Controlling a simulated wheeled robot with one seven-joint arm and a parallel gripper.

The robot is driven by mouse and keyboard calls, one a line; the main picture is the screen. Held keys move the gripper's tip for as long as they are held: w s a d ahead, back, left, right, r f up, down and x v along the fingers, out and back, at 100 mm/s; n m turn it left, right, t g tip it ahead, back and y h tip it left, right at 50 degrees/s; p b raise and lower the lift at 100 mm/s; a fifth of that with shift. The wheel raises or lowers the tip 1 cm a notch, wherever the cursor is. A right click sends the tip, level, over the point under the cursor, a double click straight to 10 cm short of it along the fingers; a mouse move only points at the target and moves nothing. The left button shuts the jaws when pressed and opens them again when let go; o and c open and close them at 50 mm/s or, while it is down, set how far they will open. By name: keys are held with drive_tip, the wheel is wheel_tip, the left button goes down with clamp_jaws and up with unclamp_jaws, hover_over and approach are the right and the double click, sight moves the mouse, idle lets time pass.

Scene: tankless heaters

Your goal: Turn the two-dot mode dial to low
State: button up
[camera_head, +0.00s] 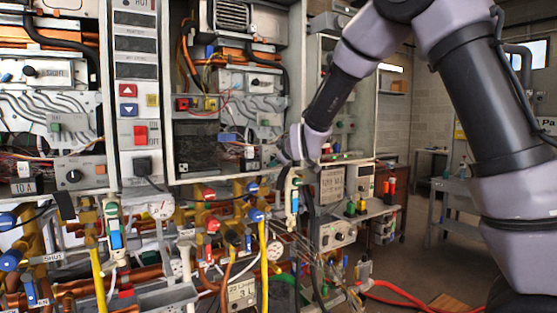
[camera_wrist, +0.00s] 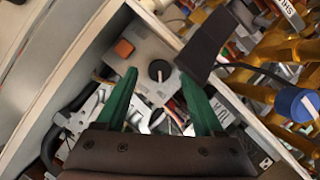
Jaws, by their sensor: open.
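A round black dial (camera_wrist: 160,71) with a short white mark sits on a grey panel (camera_wrist: 150,42) in the wrist view. I cannot make out its dots or setting label. My gripper (camera_wrist: 157,73) is open, with one green finger on each side of the dial in the picture. I see no clear contact between the fingers and the dial. In the head view my wrist reaches the lower right corner of the middle heater cabinet (camera_head: 169,95), and the fingers and this dial cannot be made out there.
An orange switch (camera_wrist: 123,48) is beside the dial. A dark flap (camera_wrist: 200,48) hangs close on its other side. The pale cabinet edge (camera_wrist: 62,62) borders the panel. A blue knob (camera_wrist: 296,104) and brass pipework lie to the right. Another black dial (camera_head: 74,176) shows on the left cabinet.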

drive_tip(key=v, duration=0.8)
drive_tip(key=shift+s, duration=0.3)
drive_tip(key=shift+d+r, duration=0.15)
